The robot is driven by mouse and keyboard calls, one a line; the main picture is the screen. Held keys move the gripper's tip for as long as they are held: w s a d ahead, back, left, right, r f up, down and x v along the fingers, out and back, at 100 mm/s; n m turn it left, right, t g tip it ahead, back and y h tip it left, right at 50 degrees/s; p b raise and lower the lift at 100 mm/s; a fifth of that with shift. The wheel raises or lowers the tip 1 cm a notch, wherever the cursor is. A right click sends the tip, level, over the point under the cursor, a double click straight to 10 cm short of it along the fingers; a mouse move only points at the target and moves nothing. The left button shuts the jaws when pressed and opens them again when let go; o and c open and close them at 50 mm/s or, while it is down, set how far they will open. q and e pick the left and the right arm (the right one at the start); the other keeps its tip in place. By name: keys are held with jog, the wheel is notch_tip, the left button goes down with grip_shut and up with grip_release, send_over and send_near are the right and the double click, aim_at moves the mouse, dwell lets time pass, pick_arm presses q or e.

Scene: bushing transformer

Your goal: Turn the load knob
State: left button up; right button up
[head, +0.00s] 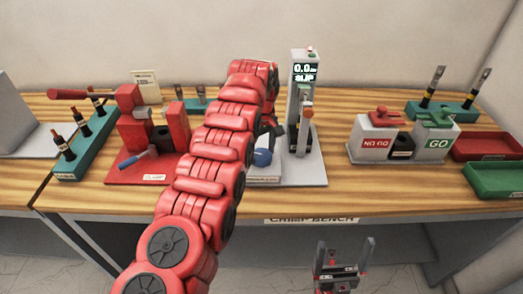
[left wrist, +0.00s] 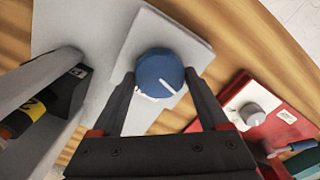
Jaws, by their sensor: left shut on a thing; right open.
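The load knob is a round blue knob with a white pointer line. In the left wrist view the knob (left wrist: 158,72) sits on a light grey block, its line pointing to the lower right. My left gripper (left wrist: 157,88) has one finger on each side of it and is shut on it. In the head view the blue knob (head: 263,157) shows partly beside my red left arm, which hides most of the gripper. The tester (head: 303,85) has a lit display reading 0.0 above a second line. My right gripper (head: 343,255) is open and empty in front of the bench.
A red clamp stand (head: 128,175) is left of my arm. NO GO (head: 375,142) and GO (head: 437,144) blocks stand to the right, with red (head: 487,146) and green (head: 495,180) trays beyond. The bench top between the tester and the NO GO block is clear.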

aim_at(261, 154)
pick_arm(q)
jog(key=shift+n, duration=0.4)
jog(key=o, duration=1.2)
jog(key=shift+o, duration=0.2)
jog(key=shift+r, duration=0.15)
notch_tip(261, 154, up, 17)
jog(key=p, duration=1.6)
jog(key=shift+p, duration=0.3)
